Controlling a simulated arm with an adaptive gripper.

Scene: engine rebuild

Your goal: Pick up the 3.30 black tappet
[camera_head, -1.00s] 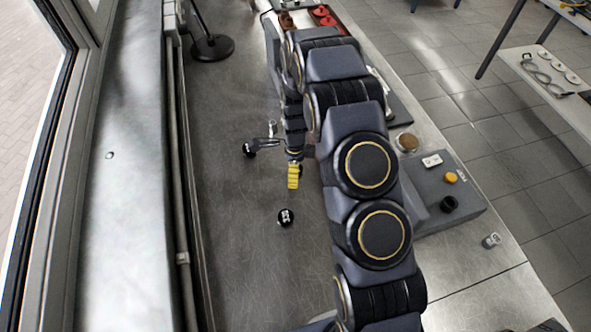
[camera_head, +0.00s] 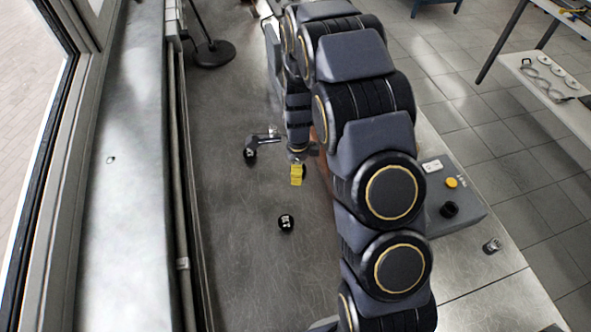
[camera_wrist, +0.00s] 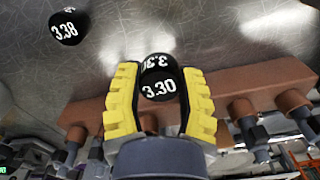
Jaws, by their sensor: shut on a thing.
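The 3.30 black tappet (camera_wrist: 159,82) is a short black cylinder with white "3.30" lettering, between the two yellow fingers of my gripper (camera_wrist: 160,100) in the wrist view. My gripper is shut on it. In the head view one yellow finger of my gripper (camera_head: 297,174) shows over the metal bench, left of my arm. A sliver of black shows beside that finger; most of the held tappet is hidden there. I cannot tell how high it is above the bench.
A 3.38 black tappet (camera_wrist: 68,27) lies at upper left in the wrist view. In the head view, one black tappet (camera_head: 286,223) lies nearer and another (camera_head: 250,155) left of my gripper. A rusty bar (camera_wrist: 255,85) lies close behind my fingers. A grey block (camera_head: 455,215) stands right.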

